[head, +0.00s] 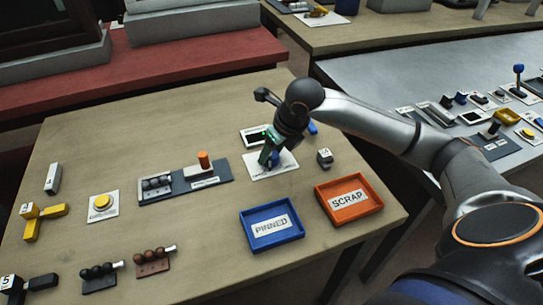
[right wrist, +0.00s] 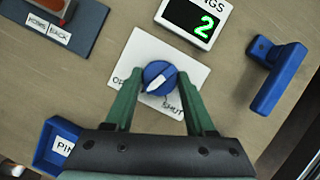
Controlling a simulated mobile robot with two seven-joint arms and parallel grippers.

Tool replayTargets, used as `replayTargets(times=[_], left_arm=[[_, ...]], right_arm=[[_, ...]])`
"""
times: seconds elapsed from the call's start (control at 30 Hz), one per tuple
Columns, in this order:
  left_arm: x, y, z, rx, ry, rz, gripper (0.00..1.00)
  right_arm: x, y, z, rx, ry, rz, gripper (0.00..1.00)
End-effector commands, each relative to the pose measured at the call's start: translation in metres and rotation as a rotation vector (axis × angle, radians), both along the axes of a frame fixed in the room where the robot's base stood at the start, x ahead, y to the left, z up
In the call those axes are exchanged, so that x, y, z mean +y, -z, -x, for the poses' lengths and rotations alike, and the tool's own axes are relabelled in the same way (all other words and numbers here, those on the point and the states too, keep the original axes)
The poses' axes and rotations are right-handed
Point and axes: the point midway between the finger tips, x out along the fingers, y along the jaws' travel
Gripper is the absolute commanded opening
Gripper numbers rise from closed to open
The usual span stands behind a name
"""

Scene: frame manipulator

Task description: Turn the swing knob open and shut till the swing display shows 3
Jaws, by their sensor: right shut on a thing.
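The swing knob (right wrist: 160,76) is a round blue dial with a white pointer, on a white plate (right wrist: 133,62) lettered with an OPEN label at left, partly hidden, and SHUT at lower right. The pointer slants down to the left, between the labels and nearer the OPEN side. The swing display (right wrist: 196,20) shows a green 2; it also stands behind the plate in the head view (head: 252,139). My right gripper (right wrist: 160,82) is shut on the knob, one green finger on each side; in the head view it (head: 268,154) reaches down over the plate. My left gripper is not in view.
A blue bracket (right wrist: 276,75) lies right of the plate. A blue PINNED tray (head: 286,240) and an orange SCRAP tray (head: 372,207) lie in front. A dark panel with an orange handle (head: 205,160) is to the left, then a yellow button (head: 102,203).

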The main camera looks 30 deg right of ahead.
Motion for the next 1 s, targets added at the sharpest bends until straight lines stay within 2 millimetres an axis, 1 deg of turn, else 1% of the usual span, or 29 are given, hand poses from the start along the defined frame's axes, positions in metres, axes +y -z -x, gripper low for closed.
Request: replayTargets(times=[0.03, 0.27, 0.53, 1.0], left_arm=[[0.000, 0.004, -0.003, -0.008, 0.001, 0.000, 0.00], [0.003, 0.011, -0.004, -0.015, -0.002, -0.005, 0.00], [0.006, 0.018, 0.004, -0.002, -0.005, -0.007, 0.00], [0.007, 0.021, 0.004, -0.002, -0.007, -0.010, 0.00]], right_arm=[[-0.002, 0.002, -0.001, -0.003, -0.043, 0.001, 0.00], [-0.003, 0.001, -0.001, -0.002, -0.260, -0.001, 0.00], [-0.004, 0.000, -0.002, -0.002, -0.516, -0.002, 0.00], [-0.004, -0.001, -0.004, -0.002, -0.937, -0.003, 0.00]])
